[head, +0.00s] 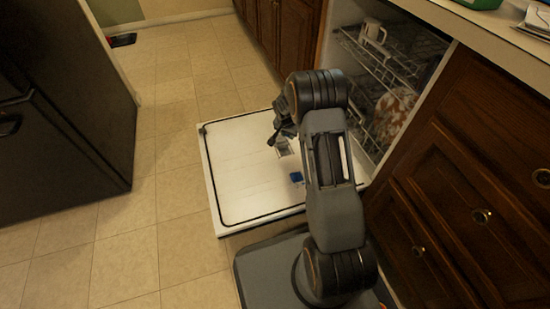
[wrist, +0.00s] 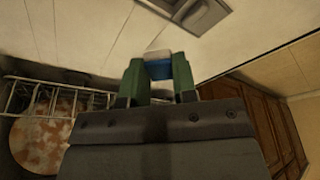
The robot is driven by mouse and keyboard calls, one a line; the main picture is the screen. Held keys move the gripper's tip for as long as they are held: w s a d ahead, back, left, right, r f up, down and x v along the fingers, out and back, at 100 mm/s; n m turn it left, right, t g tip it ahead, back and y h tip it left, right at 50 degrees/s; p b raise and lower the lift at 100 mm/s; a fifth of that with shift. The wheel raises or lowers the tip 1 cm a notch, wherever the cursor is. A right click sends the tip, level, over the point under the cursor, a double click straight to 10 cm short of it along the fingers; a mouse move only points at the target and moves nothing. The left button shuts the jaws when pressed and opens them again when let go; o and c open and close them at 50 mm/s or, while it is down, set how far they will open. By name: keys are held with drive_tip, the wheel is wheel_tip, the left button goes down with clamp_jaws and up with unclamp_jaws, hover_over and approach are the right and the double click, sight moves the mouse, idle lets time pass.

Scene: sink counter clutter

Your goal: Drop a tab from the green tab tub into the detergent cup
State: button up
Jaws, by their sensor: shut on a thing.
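My gripper (wrist: 158,78) is shut on a small blue and white tab (wrist: 155,67), held between its green fingertips in the wrist view. In the head view my gripper (head: 277,133) is above the open dishwasher door. The detergent cup (head: 282,147) is a small grey recess in the door, close to the fingertips in that view. It also shows at the top of the wrist view (wrist: 200,12), beyond the tab and apart from it. A green thing (head: 478,3), perhaps the tab tub, is cut off at the counter's top edge.
The white dishwasher door (head: 240,185) lies open and flat. A small blue thing (head: 297,177) is on it. The racks (head: 375,55) hold a white mug (head: 373,31) and a patterned plate (head: 392,115).

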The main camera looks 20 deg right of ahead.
wheel_tip(320, 180, down, 6)
drive_tip(key=b, duration=0.3)
drive_tip(key=shift+r, duration=0.2)
drive_tip(key=o, duration=1)
drive_tip(key=p+v, duration=0.5)
drive_tip(key=v, duration=0.9)
drive_tip(key=shift+p, duration=0.35)
